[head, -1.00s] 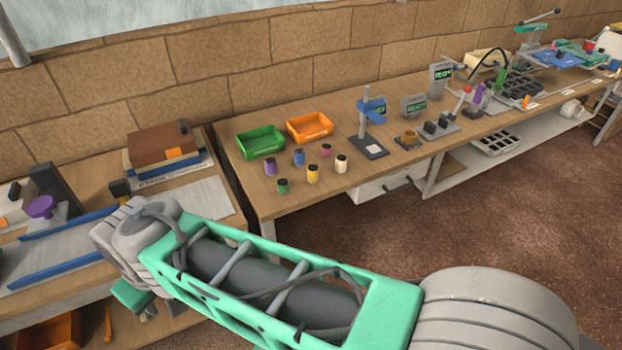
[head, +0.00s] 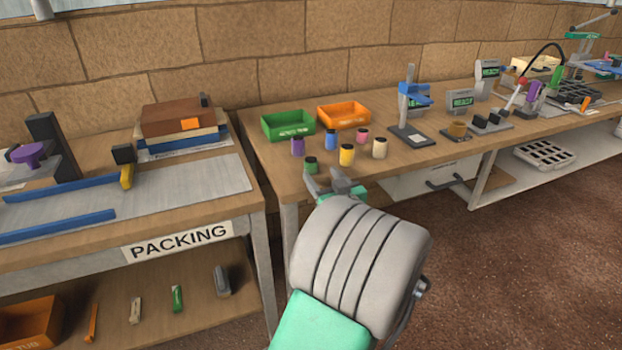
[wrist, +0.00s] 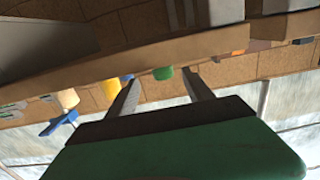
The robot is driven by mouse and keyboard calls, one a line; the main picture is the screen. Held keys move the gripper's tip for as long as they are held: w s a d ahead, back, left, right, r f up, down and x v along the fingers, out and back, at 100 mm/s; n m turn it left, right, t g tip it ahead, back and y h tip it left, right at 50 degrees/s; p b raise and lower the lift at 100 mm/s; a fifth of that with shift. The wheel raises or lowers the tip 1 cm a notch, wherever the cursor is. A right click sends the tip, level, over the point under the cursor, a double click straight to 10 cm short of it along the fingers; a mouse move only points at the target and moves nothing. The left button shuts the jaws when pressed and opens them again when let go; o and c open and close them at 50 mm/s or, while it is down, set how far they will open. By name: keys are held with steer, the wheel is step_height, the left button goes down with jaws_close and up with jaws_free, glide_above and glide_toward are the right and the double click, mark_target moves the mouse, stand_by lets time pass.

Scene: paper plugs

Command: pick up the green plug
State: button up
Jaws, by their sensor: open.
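The green plug (head: 311,166) is a small cylinder with a dark top. It stands upright near the front left corner of the wooden bench, in front of the purple plug (head: 297,146). My gripper (head: 324,180) is at the bench's front edge, just in front of the green plug, with its jaws apart and nothing held. In the wrist view, which looks upside down, the green plug (wrist: 163,73) shows beyond and between the two fingers of my gripper (wrist: 161,78). I cannot tell the exact gap between the fingertips and the plug.
Blue (head: 330,139), yellow (head: 346,155), pink (head: 362,136) and cream (head: 379,148) plugs stand close behind and right. A green tray (head: 287,125) and an orange tray (head: 343,113) lie behind them. A packing bench (head: 200,183) is at the left, across a gap.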

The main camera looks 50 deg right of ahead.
mark_target(314, 165)
steer(key=x, duration=0.4)
steer(key=r+x, duration=0.1)
steer(key=x, duration=0.2)
steer(key=shift+w+a, duration=0.1)
steer(key=shift+w, duration=0.1)
jaws_close()
